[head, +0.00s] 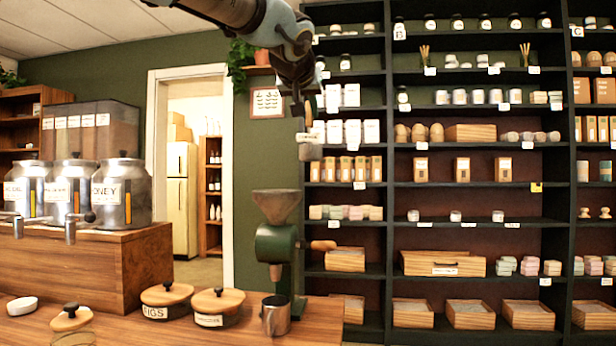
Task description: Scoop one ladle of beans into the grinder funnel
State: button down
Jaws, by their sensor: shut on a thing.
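My gripper (299,104) points down above and slightly right of the funnel. It is shut on the ladle (310,152), which hangs below it with its small grey cup lowest. The cup appears above the funnel's right edge, clear of it in the picture. Whether there are beans in the cup or in the funnel cannot be seen.
A metal cup (275,316) stands by the grinder's base. Lidded pots labelled FIGS (166,301) and another lidded pot (215,308) are left of it. Metal honey tanks (121,193) stand on a wooden box (95,265) at left. Shelves (455,185) fill the right.

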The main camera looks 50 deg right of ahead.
aim_at(299, 138)
notch_tip(299, 138, down, 7)
jog(key=b, duration=0.4)
jog(key=shift+r+b, duration=0.1)
jog(key=shift+b, duration=0.3)
jog(key=shift+w+a+r+n+p, duration=0.3)
jog(key=shift+w+a+n+p, duration=0.25)
jog(key=shift+w+p, duration=0.3)
jog(key=w+p, duration=0.1)
jog(key=p, duration=0.2)
jog(key=w+a+n+g+p, duration=0.1)
jog(key=p, duration=0.1)
jog(key=w+a+n+h+p, duration=0.1)
jog(key=w+p, duration=0.1)
jog(key=p, duration=0.1)
jog(key=shift+a+g+p, duration=0.2)
jog(key=shift+g+p, duration=0.1)
jog(key=shift+p, duration=0.05)
jog(key=shift+w+a+n+p, duration=0.1)
jog(key=shift+n+p, duration=0.15)
jog(key=shift+p, duration=0.5)
jog(key=shift+f, duration=0.25)
jog(key=shift+w+a+r+p, duration=0.15)
jog(key=shift+r+p, duration=0.05)
jog(key=shift+p, duration=0.5)
jog(key=p, duration=0.2)
jog(key=w+n+p, duration=0.1)
jog(key=p, duration=0.2)
jog(key=shift+a+f+h+p, duration=0.1)
jog(key=shift+a+h+p, duration=0.2)
